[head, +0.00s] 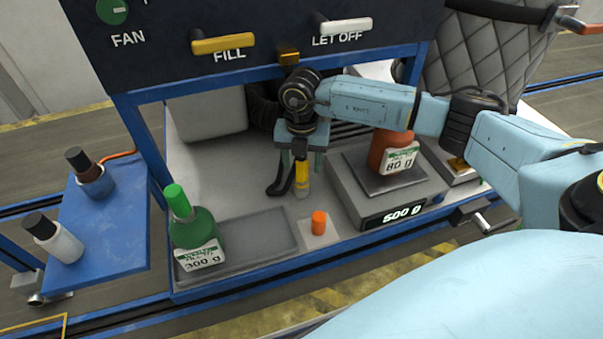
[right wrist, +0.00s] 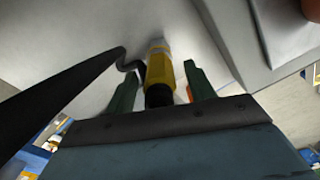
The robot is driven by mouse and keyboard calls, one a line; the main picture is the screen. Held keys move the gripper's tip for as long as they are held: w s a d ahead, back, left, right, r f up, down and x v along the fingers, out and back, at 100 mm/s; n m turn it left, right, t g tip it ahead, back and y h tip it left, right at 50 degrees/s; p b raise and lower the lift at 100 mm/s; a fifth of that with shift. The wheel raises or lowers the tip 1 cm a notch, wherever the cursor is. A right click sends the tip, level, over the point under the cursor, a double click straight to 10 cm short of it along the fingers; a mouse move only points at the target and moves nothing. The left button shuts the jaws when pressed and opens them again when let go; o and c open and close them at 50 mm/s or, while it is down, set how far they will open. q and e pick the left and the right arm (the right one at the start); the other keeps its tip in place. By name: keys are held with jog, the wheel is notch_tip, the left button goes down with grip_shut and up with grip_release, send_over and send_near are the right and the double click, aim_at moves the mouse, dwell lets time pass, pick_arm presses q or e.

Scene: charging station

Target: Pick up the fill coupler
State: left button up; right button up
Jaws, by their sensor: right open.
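The fill coupler (head: 302,178) looks like a yellow cylinder with a pale metal tip and a black upper end. It stands roughly upright above the grey bench top. My right gripper (head: 301,170) is open and comes down from above over the coupler. In the right wrist view, the coupler (right wrist: 158,68) shows between the two green fingers of the gripper (right wrist: 161,80), with a gap on both sides. A black hose (right wrist: 75,92) curves beside it on the left. Whether the coupler's tip touches the bench is unclear. My left gripper is out of view.
A green bottle (head: 192,230) marked 300 g stands at the front left of the bench. An orange cap (head: 318,222) is in front of the coupler. A scale (head: 355,205) reading 500 g holds a red-brown bottle (head: 389,148). A dark panel (head: 290,40) overhangs behind.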

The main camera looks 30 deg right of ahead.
jog(key=shift+f, duration=0.55)
grip_shut()
